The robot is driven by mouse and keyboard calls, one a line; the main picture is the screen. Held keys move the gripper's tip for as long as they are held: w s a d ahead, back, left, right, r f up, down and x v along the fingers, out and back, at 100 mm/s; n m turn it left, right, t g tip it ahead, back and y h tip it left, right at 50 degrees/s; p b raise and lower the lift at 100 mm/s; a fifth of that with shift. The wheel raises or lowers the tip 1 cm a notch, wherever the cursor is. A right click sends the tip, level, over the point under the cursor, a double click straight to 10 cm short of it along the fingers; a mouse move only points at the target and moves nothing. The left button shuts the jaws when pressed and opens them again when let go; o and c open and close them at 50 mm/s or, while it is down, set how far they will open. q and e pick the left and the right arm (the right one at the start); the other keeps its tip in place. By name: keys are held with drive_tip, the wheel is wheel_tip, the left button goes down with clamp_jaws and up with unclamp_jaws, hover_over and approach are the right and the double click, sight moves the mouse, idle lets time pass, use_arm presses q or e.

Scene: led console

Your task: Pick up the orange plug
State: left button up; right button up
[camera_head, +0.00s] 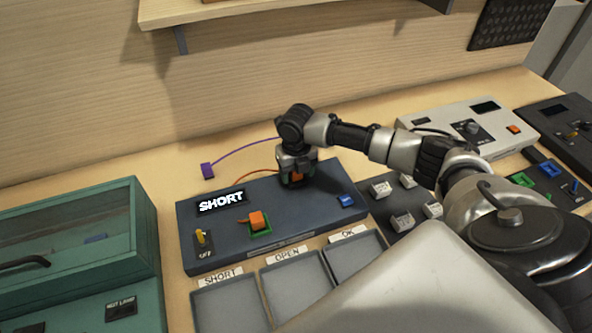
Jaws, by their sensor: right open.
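A blue-grey console (225,240) with a lit display reading "SHORT" (221,201) stands on the bench. One orange plug (257,219) sits in a green-rimmed socket on the console's front left part. A second orange piece (296,178), which looks like another plug, shows between the fingers of my right gripper (296,172) at the console's back. An orange wire (255,178) runs left from there. My right gripper points down and is open around this piece; whether the fingers touch it is hidden. My left gripper is not in view.
A purple plug (207,170) on a purple wire is left of the gripper. Grey trays (229,303) labelled SHORT, OPEN and OK lie in front. A teal case (75,240) stands left. Several white blocks (402,220) sit right of the console. A shelf (240,10) hangs above.

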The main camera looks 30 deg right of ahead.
drive_tip(key=shift+f, duration=0.15)
drive_tip(key=shift+c, duration=0.3)
drive_tip(key=c, duration=0.9)
drive_tip(key=shift+w, duration=0.1)
drive_tip(key=shift+c, duration=0.2)
drive_tip(key=shift+r+b, duration=0.3)
drive_tip(key=shift+r, duration=0.15)
drive_tip(key=r, duration=0.1)
drive_tip(key=r+b, duration=0.1)
drive_tip(key=s+r, duration=0.1)
drive_tip(key=shift+d+r+b, duration=0.3)
drive_tip(key=shift+d, duration=0.05)
drive_tip(key=s+d+r+b, duration=0.3)
drive_tip(key=s+d, duration=0.2)
drive_tip(key=s, duration=0.4)
drive_tip(key=shift+r, duration=0.4)
drive_tip(key=shift+s, duration=0.1)
